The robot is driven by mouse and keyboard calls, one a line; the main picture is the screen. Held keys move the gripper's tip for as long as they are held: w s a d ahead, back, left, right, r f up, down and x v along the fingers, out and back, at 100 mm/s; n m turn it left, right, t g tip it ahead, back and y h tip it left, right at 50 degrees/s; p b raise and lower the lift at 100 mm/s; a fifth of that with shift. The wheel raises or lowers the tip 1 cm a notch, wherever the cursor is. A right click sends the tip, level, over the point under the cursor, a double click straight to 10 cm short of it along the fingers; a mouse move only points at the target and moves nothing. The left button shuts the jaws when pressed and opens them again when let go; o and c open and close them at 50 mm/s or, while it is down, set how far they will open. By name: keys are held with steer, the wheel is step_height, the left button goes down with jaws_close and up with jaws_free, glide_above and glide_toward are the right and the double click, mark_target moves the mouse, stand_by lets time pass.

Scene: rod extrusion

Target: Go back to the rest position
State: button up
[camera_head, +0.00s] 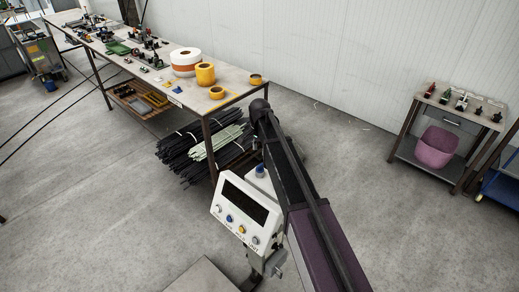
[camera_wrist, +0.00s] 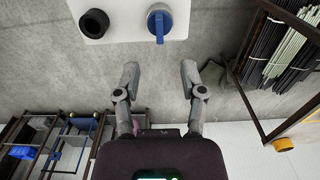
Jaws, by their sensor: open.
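My gripper (camera_wrist: 160,78) shows in the wrist view with its two grey fingers spread apart and nothing between them. Just beyond the fingertips is a white surface (camera_wrist: 122,28) carrying a blue switch handle (camera_wrist: 160,22) and a black round knob (camera_wrist: 94,23). The fingers look apart from the switch. In the head view my dark arm reaches up from the lower right beside a white control box (camera_head: 229,190) with a dark screen and several buttons. My gripper cannot be made out clearly there.
A long workbench (camera_head: 232,82) with tape rolls and tools stands behind at left, bundles of dark and pale green rods (camera_head: 205,145) under it. A small table (camera_head: 455,115) with a pink bin (camera_head: 436,147) stands at right. The floor between is clear.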

stand_by(0.4)
steer(key=s+d+f+n+b, duration=0.2)
steer(key=s+d+n, duration=0.1)
steer(key=s+d, duration=0.8)
steer(key=s+d+f+n+b, duration=0.3)
steer(key=s+d+n, duration=0.1)
steer(key=s+d, duration=0.8)
steer(key=s, duration=0.3)
steer(key=shift+d+n, duration=0.3)
steer(key=shift+w, duration=0.1)
